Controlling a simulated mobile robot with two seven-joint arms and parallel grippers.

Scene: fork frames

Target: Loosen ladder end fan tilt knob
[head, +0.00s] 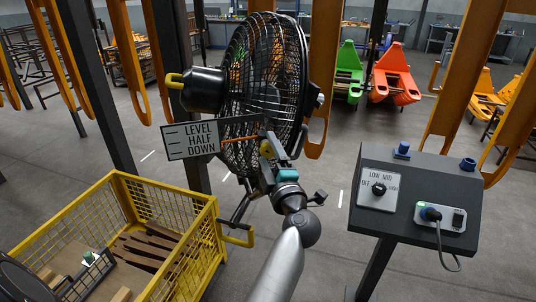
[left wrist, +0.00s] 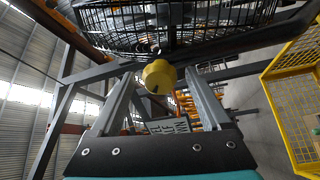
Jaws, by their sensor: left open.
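A black caged fan (head: 262,80) stands in the middle of the head view, and its cage also shows at the top of the left wrist view (left wrist: 180,20). A yellow round tilt knob (head: 266,149) sits low on the fan's side. The knob (left wrist: 159,76) appears between the fingertips of my open left gripper (left wrist: 160,80), with gaps visible on both sides. I cannot tell how deep it lies between the fingers. In the head view, my left gripper (head: 268,153) partly hides the knob's surroundings. My right gripper is not in view.
A sign reading LEVEL, HALF, DOWN (head: 192,139) stands left of the knob, with an orange pointer (head: 240,137) beside it. A yellow mesh cart (head: 213,220) is at lower left. A dark control box (head: 462,190) with a dial and plug is at right. Orange uprights stand behind.

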